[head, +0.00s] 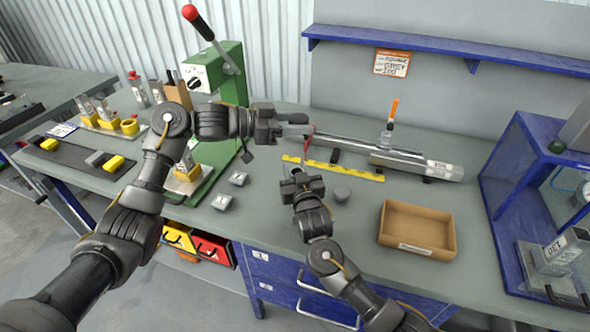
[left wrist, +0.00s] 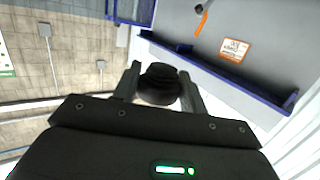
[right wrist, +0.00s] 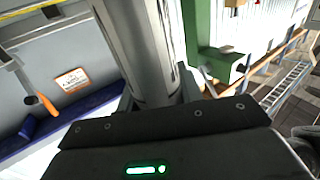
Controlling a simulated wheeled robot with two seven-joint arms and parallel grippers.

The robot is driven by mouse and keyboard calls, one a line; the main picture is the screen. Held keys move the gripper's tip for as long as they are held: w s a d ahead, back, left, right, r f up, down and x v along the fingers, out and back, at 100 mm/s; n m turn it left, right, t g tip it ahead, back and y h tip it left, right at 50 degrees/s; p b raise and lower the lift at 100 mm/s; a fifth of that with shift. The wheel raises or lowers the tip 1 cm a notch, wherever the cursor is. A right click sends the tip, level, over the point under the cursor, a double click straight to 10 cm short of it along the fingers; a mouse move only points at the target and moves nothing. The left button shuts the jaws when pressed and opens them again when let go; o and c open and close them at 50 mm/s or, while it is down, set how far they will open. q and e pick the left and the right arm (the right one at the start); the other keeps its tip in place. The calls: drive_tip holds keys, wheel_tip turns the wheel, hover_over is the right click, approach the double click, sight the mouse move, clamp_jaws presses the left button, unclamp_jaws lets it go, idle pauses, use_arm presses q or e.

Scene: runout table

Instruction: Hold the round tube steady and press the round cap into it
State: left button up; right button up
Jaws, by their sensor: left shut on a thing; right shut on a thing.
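The round cap (left wrist: 160,85) is a black stepped disc between the fingers of my left gripper (head: 290,124), which is shut on it. In the head view the cap (head: 298,118) is held above the bench, near the left end of the long metal profile. The round tube (right wrist: 140,45) is a smooth silvery cylinder between the fingers of my right gripper (head: 302,180), which is shut on it. The right gripper is lower and nearer the front edge. The tube is hard to make out in the head view. Cap and tube appear apart.
The long metal profile (head: 425,168) lies behind a yellow strip (head: 345,173). A grey round piece (head: 341,194) lies right of my right gripper, and a cardboard tray (head: 412,222) farther right. A green press (head: 226,80) stands left. Two square caps (head: 238,178) lie front left.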

drive_tip(key=o, duration=1.1)
drive_tip(key=v, duration=1.2)
